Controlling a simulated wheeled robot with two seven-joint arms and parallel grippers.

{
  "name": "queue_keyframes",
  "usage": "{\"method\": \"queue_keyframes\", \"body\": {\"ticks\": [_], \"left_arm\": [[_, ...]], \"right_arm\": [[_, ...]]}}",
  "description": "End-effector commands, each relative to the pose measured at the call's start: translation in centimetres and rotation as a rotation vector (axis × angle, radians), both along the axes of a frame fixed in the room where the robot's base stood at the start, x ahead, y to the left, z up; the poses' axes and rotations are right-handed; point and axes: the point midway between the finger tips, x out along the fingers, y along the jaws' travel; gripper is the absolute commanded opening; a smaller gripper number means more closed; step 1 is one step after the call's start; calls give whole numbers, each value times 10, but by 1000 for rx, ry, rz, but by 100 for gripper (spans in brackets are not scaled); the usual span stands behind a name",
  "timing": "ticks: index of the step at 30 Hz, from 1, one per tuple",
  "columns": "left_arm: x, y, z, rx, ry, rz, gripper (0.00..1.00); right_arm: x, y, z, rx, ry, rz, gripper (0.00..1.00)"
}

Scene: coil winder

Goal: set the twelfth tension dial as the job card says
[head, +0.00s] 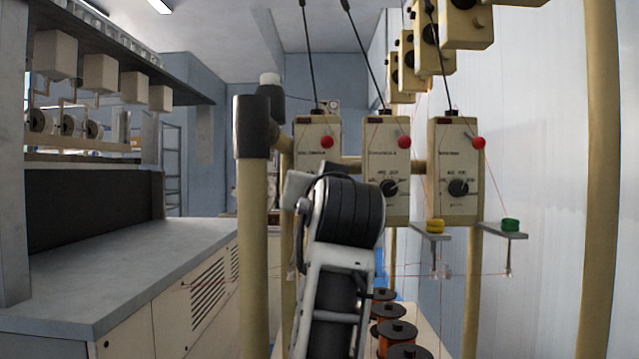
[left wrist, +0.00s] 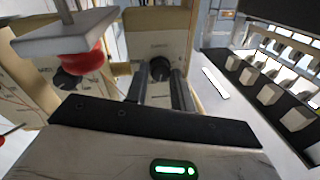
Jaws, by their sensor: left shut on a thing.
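A row of beige tension boxes hangs on a rail in the head view: a left box (head: 317,135), a middle box (head: 377,155) and a right box (head: 457,150). The middle dial (head: 389,188) and right dial (head: 458,188) are black knobs. My left wrist covers the lower part of the left box, so its dial is hidden there. In the left wrist view my left gripper (left wrist: 162,88) has its two fingers on either side of a black dial (left wrist: 160,68) on a box face (left wrist: 158,46), shut on it. The dial markings there are too small to read. My right gripper and the job card are not seen.
A beige post (head: 252,200) stands just left of my arm. Small shelves with a yellow spool (head: 435,227) and a green spool (head: 510,225) stick out at right, with thin red threads. Copper spools (head: 395,332) stand below. A grey bench (head: 130,270) lies at left.

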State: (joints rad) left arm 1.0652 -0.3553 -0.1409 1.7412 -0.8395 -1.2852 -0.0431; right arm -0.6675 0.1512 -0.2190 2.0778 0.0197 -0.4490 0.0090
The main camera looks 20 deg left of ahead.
Motion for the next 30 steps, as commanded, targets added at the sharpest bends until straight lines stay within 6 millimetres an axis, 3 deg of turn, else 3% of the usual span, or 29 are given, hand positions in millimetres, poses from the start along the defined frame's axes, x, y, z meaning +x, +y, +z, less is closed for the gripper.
{"method": "queue_keyframes", "body": {"ticks": [5,14,15,17,26,30], "left_arm": [[0,1,0,155,45,1,2],[0,1,0,169,48,1,2],[0,1,0,168,48,1,33],[0,1,0,168,48,1,46],[-1,0,-1,166,47,0,46],[-12,-6,-3,165,46,-2,46]], "right_arm": [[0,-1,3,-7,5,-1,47],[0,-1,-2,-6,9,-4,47],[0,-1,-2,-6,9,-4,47],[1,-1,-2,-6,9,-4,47],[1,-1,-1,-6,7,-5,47],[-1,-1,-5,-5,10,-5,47]]}}
